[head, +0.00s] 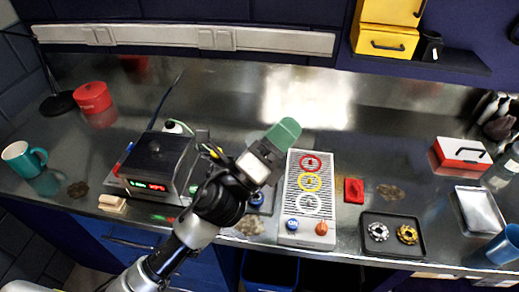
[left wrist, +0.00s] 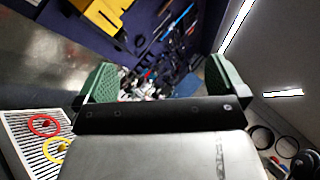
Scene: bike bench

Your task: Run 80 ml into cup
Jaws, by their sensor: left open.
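A teal mug (head: 17,158) stands at the far left of the bench and a blue cup (head: 507,246) at the right edge; I cannot tell which is the task's cup. A grey box device (head: 158,160) with green and red lit digits, too small to read, stands at left centre. My left gripper (head: 284,133) is above the bench near the top of a striped panel (head: 293,205), beyond the device. In the left wrist view its green fingers (left wrist: 160,84) are wide apart with nothing between them. My right gripper is in neither view.
The panel carries red, yellow and white rings and two knobs. A black tray (head: 392,250) with two round parts, a red block (head: 354,190), a red-and-white box (head: 462,153) and a red can (head: 92,97) stand around. The back middle of the bench is clear.

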